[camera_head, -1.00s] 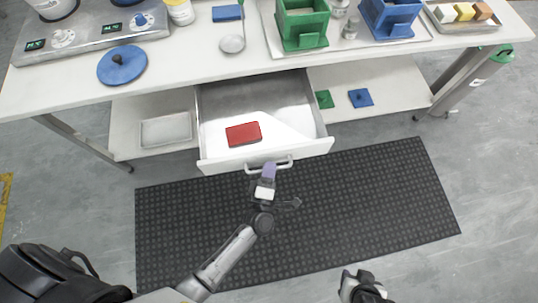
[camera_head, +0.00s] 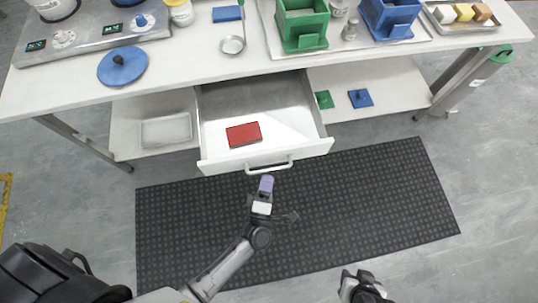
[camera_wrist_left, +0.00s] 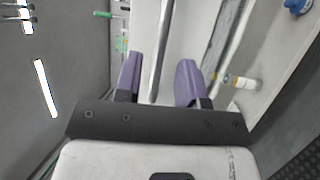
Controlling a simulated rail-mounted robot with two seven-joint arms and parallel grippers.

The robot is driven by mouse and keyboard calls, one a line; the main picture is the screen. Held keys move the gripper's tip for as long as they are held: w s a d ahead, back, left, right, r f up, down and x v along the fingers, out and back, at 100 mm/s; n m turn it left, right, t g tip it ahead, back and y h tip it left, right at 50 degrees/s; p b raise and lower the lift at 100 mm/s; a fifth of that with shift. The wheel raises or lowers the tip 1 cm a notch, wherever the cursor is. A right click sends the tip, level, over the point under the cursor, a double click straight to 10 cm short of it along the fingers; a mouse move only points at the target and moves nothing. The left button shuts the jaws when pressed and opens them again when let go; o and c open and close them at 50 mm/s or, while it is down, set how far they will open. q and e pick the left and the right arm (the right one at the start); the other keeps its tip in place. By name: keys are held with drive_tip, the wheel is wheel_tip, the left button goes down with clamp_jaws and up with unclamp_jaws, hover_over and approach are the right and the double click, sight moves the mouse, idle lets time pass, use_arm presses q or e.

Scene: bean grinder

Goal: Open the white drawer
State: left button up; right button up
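The white drawer (camera_head: 222,164) is pulled out from under the worktop, and its inside shows from above. A red block (camera_head: 243,134) lies in it. The pale bar handle (camera_head: 269,168) is on its front. My left gripper (camera_head: 266,182), with purple fingers, is just in front of the handle, and a small gap shows between them. In the left wrist view the fingers (camera_wrist_left: 158,80) are spread apart, with the handle bar (camera_wrist_left: 161,45) lined up between them and nothing gripped. My right gripper (camera_head: 364,285) is low in the head view, away from the drawer; its fingers are unclear.
The worktop (camera_head: 185,70) above carries a blue lid (camera_head: 122,65), a ladle (camera_head: 232,44), and green (camera_head: 302,25) and blue (camera_head: 390,18) boxes. A lower shelf (camera_head: 385,85) flanks the drawer. A black mat (camera_head: 370,195) covers the floor in front, free of objects.

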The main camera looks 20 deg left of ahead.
use_arm(q)
drive_tip(key=v, duration=0.9)
drive_tip(key=shift+s+p, duration=0.3)
drive_tip(key=shift+s, duration=0.05)
drive_tip(key=shift+f, duration=0.1)
